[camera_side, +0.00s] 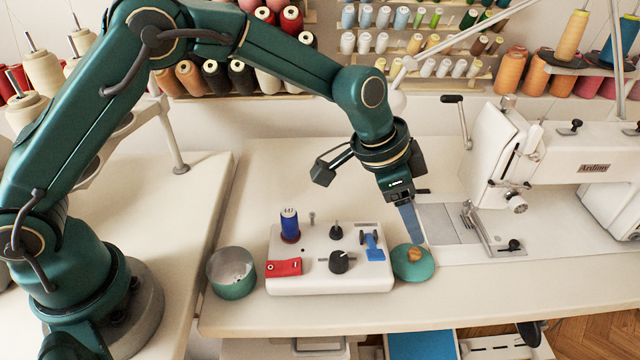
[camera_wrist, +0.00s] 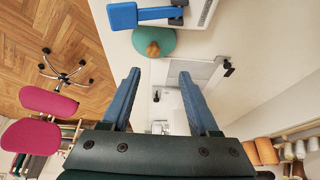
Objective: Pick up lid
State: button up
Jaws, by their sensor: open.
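The lid (camera_side: 413,266) is a round teal disc with a brown wooden knob. It lies on the table to the right of the white control box, and it also shows in the wrist view (camera_wrist: 160,41) beyond my fingertips. My gripper (camera_side: 411,225) is above the lid, its blue fingers pointing down, with the tips near the knob in the side view. In the wrist view my gripper (camera_wrist: 160,75) has its fingers spread with nothing between them. A teal pot (camera_side: 231,274) without a lid stands open at the left of the box.
The white box (camera_side: 330,277) carries a blue thread spool (camera_side: 290,225), knobs, a red piece (camera_side: 284,267) and a blue lever (camera_side: 373,247) close to the lid. A sewing machine (camera_side: 560,150) stands at the right. Bare table lies in front of it.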

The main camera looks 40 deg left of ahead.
aim_at(415, 251)
jog(key=shift+s+d+f+g, duration=0.15)
jog(key=shift+s+f, duration=0.1)
jog(key=shift+f, duration=0.35)
jog(key=shift+s+d+f+g, duration=0.15)
jog(key=shift+s+f, duration=0.05)
jog(key=shift+f, duration=0.35)
jog(key=shift+x, duration=2.25)
jog(key=shift+w, duration=0.1)
grip_shut()
